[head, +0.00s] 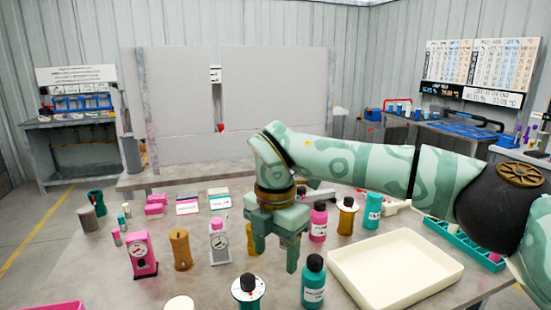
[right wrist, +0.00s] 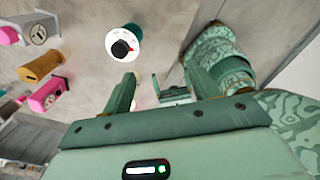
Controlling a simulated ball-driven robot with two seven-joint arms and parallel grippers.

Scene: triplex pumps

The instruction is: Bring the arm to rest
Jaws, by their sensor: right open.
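My right arm (head: 370,170) reaches in from the right over the table (head: 120,275). Its green right gripper (head: 275,258) points down above the table's middle, its two fingers apart with nothing between them. It also shows in the right wrist view (right wrist: 162,88), where the fingers are apart too. My left gripper is in neither view.
Near the right gripper stand a teal bottle (head: 314,283), a white-faced dial with a black knob (head: 248,289) and a pink bottle (head: 318,222). A cream tray (head: 445,285) lies to the right. Pink, ochre and white gauge units (head: 141,256) stand left.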

